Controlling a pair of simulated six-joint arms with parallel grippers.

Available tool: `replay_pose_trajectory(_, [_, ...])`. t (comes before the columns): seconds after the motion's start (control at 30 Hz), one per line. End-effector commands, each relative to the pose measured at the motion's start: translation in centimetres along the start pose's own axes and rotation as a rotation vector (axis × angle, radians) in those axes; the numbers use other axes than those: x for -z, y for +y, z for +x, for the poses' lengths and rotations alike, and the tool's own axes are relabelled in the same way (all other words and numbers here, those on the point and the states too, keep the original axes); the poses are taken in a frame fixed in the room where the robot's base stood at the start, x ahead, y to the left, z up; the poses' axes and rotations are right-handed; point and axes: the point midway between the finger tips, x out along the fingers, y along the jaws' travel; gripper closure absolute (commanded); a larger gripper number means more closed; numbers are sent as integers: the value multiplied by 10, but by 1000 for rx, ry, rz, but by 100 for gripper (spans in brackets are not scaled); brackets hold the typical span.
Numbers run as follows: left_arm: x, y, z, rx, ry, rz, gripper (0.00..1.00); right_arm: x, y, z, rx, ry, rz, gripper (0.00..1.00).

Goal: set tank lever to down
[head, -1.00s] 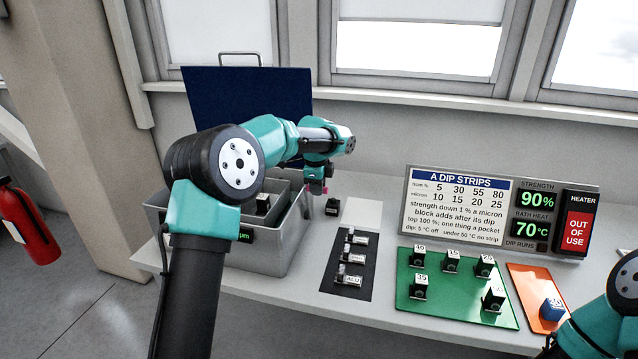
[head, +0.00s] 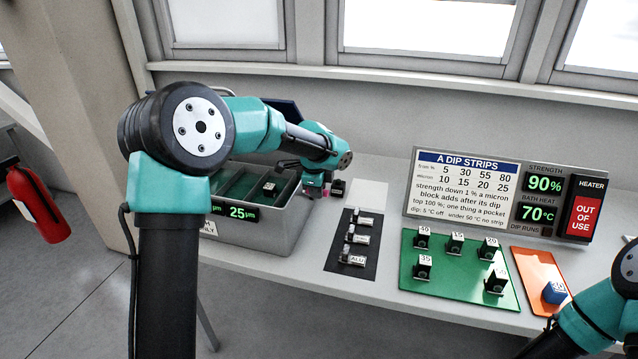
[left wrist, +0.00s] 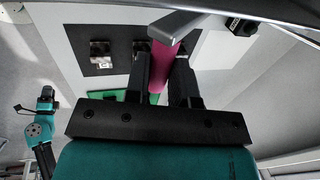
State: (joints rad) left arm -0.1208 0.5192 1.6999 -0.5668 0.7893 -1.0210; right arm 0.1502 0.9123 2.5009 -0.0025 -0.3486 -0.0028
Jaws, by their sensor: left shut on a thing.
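The tank (head: 265,238) is the grey open-topped bin with green-lined compartments at the left of the bench. Its display (head: 240,212) reads 25 µm. Its dark blue lid (head: 288,108) shows only in part behind my left arm. The tank lever, with a magenta grip (left wrist: 161,62) on a grey bar, is at the tank's right side. My left gripper (left wrist: 168,72) is shut on that grip, one finger on each side. In the head view this gripper (head: 320,188) is small and partly hidden. My right arm enters at the lower right; its jaws do not show clearly.
A dark mat (head: 343,268) with metal pieces, a green mat (head: 440,288) with several labelled blocks and an orange mat (head: 530,262) with a blue block lie rightward. A sign panel (head: 415,228) stands behind.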

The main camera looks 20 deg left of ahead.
Motion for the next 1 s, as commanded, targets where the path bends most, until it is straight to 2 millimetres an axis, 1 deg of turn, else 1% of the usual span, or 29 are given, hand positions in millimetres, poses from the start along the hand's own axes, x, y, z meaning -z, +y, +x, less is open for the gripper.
replay_pose_trajectory(0.4, [0, 2, 1, -2, -1, -1, 100, 0, 0, 0, 0, 0, 0, 57])
replay_pose_trajectory(0.43, [0, 2, 1, -2, -1, -1, 75, 0, 0, 0, 0, 0, 0, 57])
replay_pose_trajectory(0.67, [0, 2, 1, -1, 0, 0, 53, 0, 0, 0, 0, 0, 0, 57])
replay_pose_trajectory(1.0, [0, 1, -2, 1, 0, 0, 52, 0, 0, 0, 0, 0, 0, 57])
